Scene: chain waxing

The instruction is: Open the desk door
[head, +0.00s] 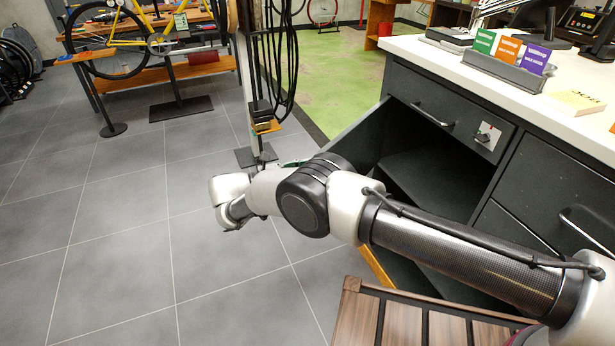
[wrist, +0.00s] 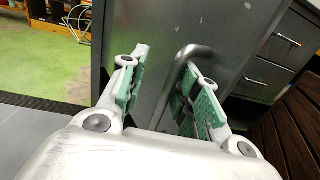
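The desk door (head: 352,142) stands swung out from the desk (head: 520,165), with the dark compartment (head: 430,178) behind it showing. In the wrist view the door's outer face (wrist: 235,28) fills the middle, with a bent bar handle (wrist: 192,52) on it. My gripper (wrist: 165,98) is open, its green-padded fingers spread on either side of the handle. The handle passes between the fingers, nearer the right one; whether it touches that pad I cannot tell. In the head view my arm hides the handle and most of the gripper.
A wooden slatted bench (head: 405,325) stands close in front of the desk, below my arm. A stand with hanging cables (head: 280,65) is beyond the gripper. A bicycle (head: 150,35) is at the back left. The grey tiled floor (head: 110,240) at left is clear.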

